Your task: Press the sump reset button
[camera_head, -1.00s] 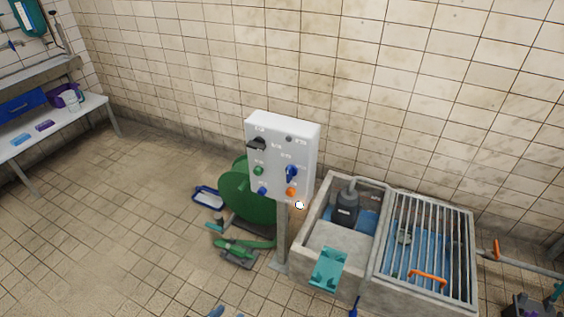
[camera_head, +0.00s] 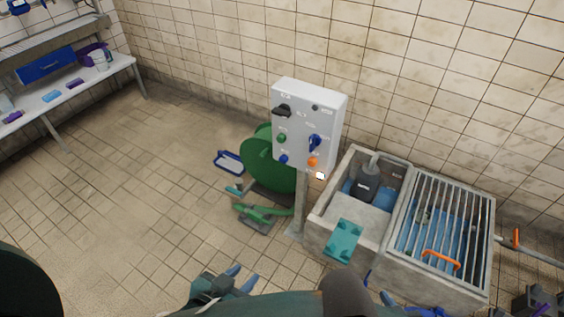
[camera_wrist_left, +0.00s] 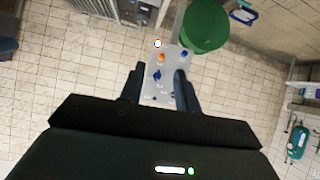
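A white control panel (camera_head: 306,128) stands on a grey post. It carries a black knob (camera_head: 282,110), a green button (camera_head: 281,138), a blue button (camera_head: 283,159), a blue switch (camera_head: 314,142), an orange button (camera_head: 312,161) and a white piece (camera_head: 320,175) at its lower edge. The labels are too small to read, so I cannot tell which is the sump reset. My left gripper (camera_head: 242,277) is open and empty, low in front of the panel and apart from it. The panel shows between its fingers in the left wrist view (camera_wrist_left: 159,69). My right gripper (camera_head: 400,302) is partly visible at the bottom edge.
A concrete sump basin (camera_head: 335,205) with a pump (camera_head: 367,184) and a teal piece (camera_head: 343,241) is right of the post, beside a grated pit (camera_head: 440,235). A green reel (camera_head: 268,160) is behind the post. A bench (camera_head: 90,85) stands left. Floor left of the post is mostly clear.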

